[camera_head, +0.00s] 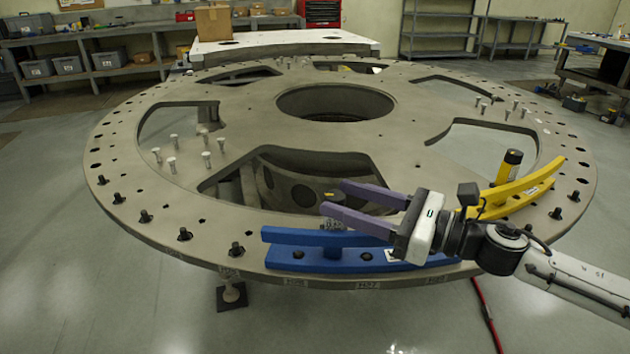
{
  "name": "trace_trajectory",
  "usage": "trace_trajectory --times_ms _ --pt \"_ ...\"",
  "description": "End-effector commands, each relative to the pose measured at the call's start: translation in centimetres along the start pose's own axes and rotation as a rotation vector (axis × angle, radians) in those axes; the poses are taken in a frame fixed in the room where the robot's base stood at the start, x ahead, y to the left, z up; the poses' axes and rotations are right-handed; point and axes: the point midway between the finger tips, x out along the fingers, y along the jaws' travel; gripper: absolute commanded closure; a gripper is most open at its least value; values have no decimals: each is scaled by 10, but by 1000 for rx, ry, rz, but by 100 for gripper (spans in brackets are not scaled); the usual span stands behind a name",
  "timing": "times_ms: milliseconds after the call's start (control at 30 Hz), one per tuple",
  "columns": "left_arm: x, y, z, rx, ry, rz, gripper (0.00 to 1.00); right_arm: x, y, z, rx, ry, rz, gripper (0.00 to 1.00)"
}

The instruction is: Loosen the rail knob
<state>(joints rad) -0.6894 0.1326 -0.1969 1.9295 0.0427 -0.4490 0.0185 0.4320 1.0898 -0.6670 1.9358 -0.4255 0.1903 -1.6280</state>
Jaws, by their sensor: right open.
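A blue curved rail (300,257) lies on the near rim of the large grey turret plate (250,105). A yellow curved rail (535,185) lies on the rim to its right. A small grey knob-like part (333,225) stands at the blue rail's inner side, partly hidden by the lower finger; I cannot tell for sure that it is the rail knob. My right gripper (337,196) comes in from the right with its purple fingers apart, above the blue rail and the plate's near opening. Nothing is seen between the fingers. My left gripper is not in view.
A black and yellow cylinder (511,164) stands by the yellow rail. Black bolts (185,234) stand along the near left rim, and silver pins (172,164) stand in clusters. A white table with a cardboard box (213,22) is behind the plate. A red cable (487,315) runs on the floor.

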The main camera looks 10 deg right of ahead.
Motion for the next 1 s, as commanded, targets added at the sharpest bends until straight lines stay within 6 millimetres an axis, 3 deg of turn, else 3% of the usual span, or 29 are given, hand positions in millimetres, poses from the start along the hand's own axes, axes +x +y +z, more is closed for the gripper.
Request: trace_trajectory --times_ms 33,300,500,767,1000 --pt "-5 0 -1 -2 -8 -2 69 10 0 7 -1 -4 1 52" --pt "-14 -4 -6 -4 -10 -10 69 52 0 3 0 -2 1 52" --pt "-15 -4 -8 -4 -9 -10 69 63 0 1 -1 0 0 52" --pt "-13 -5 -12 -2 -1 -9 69 64 0 0 0 1 0 52" --pt "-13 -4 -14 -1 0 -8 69 64 0 0 0 1 0 93"
